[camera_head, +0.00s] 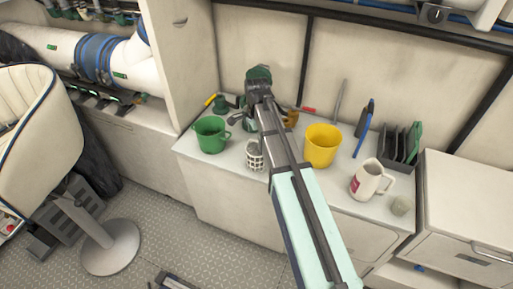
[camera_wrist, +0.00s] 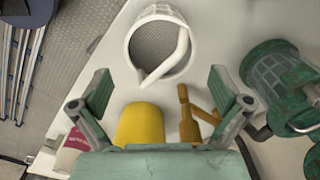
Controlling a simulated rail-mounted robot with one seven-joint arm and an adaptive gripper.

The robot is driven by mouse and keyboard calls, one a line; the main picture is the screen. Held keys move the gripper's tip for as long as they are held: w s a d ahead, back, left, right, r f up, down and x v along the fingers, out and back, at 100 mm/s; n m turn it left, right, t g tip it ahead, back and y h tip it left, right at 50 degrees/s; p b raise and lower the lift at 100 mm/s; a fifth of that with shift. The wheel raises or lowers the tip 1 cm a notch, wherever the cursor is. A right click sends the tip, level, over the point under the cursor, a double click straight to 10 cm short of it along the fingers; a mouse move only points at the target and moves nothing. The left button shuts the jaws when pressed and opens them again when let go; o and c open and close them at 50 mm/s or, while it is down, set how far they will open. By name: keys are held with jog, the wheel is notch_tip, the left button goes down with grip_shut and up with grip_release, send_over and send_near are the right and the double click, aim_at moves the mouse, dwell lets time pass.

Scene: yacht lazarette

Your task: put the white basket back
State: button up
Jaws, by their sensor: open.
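The white basket (camera_head: 254,156) stands upright on the white counter, near its front edge, partly hidden by my arm. In the wrist view the white basket (camera_wrist: 133,38) is seen from above, with a round rim, grey mesh inside and a thick white handle. My gripper (camera_wrist: 162,84) is open and empty, its two fingers spread wide apart. In that view the basket lies beyond the fingertips, with its handle pointing back toward the gap between them. No contact shows.
A white jug (camera_head: 368,180) and a dark rack (camera_head: 402,142) stand farther right. A green mesh container (camera_wrist: 262,70) is close to my right finger in the wrist view.

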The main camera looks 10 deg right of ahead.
jog(key=shift+r+b, duration=0.3)
jog(key=shift+r, duration=2.1)
